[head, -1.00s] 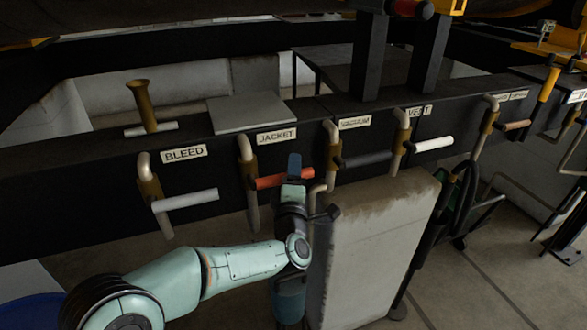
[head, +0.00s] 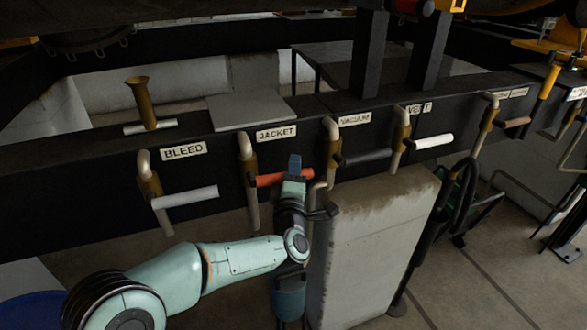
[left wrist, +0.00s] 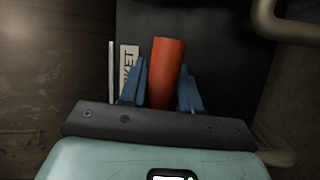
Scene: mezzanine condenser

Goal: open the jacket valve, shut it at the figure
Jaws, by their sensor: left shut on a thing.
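The jacket valve (head: 248,168) is a brass body on a bent pipe, with a red-orange lever (head: 268,180) pointing right, roughly level. The label JACKET (head: 276,133) is on the dark beam above it. My left gripper (head: 294,166) is at the lever's outer end. In the left wrist view the red lever (left wrist: 166,72) stands between the two blue fingers of my left gripper (left wrist: 161,88), which is shut on it. The label, partly hidden, shows left of the lever in that view. No figure or gauge reading can be made out. My right gripper is not in view.
The bleed valve with a white lever (head: 185,197) is to the left. The vacuum valve's dark lever (head: 367,157) and the vent valve's white lever (head: 433,141) are to the right. A concrete block (head: 372,235) stands close right of my left forearm.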

